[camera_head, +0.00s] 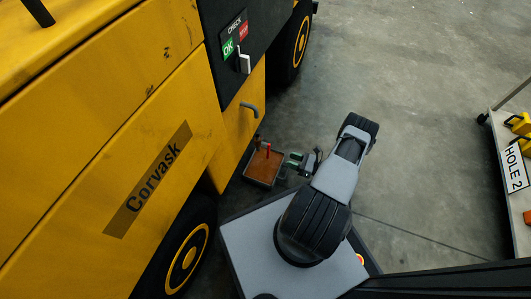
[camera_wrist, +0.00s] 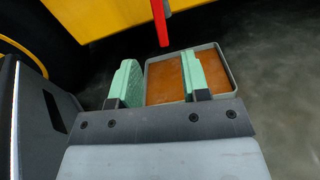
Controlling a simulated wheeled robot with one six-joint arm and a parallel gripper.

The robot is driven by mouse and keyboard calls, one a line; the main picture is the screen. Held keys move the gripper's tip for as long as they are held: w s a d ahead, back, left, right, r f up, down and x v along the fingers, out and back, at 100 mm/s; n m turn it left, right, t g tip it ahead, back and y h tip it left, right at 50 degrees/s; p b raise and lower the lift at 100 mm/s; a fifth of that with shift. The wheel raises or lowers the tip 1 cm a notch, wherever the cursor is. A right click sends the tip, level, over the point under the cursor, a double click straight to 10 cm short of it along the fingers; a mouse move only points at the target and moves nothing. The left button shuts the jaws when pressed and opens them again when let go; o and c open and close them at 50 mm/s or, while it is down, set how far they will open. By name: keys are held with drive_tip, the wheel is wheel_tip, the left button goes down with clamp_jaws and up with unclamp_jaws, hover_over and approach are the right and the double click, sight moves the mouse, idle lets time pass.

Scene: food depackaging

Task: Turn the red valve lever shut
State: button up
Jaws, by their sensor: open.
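The red valve lever (camera_head: 266,148) hangs low beside the yellow machine, above a tray. In the wrist view the lever (camera_wrist: 160,22) shows as a thin red bar at the top, pointing down, with its upper end cut off by the picture edge. My gripper (camera_head: 293,160) is to the right of the lever in the head view. In the wrist view my gripper (camera_wrist: 159,60) has two pale green fingers spread apart with nothing between them. The lever lies beyond the fingertips, in line with the gap. I see no contact. The valve body is not clearly visible.
A grey-rimmed tray (camera_wrist: 232,72) with a brown bottom sits under the lever. The yellow machine (camera_head: 150,110) fills the left, with a grey handle (camera_head: 249,108) and a check switch (camera_head: 243,62). A trolley (camera_head: 512,195) marked HOLE 2 stands far right. Open floor lies between.

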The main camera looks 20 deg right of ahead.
drive_tip(key=b+x, duration=0.3)
drive_tip(key=x, duration=1)
drive_tip(key=shift+w+a, duration=0.1)
drive_tip(key=shift+f, duration=0.1)
clamp_jaws()
